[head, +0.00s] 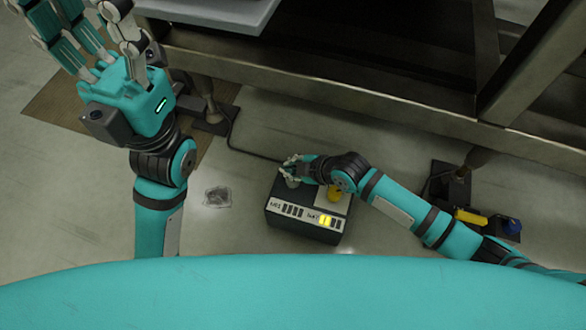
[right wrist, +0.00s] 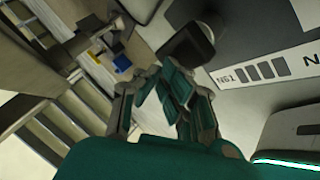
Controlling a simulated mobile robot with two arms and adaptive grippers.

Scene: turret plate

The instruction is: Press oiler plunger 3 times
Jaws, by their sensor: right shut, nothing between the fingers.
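The oiler seems to be the dark box (head: 304,226) on the floor, with a white label strip and a yellow mark along its front edge. Its labelled face (right wrist: 262,72) also shows in the right wrist view. My right gripper (head: 291,166) is over the box's upper left top, shut and empty.
A metal bench frame (head: 330,86) runs across the top, above the box. A dark cable runs along the floor behind the box. A small dark patch (head: 217,196) lies left of it. Yellow and blue items (head: 470,216) sit at the right. Floor between is clear.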

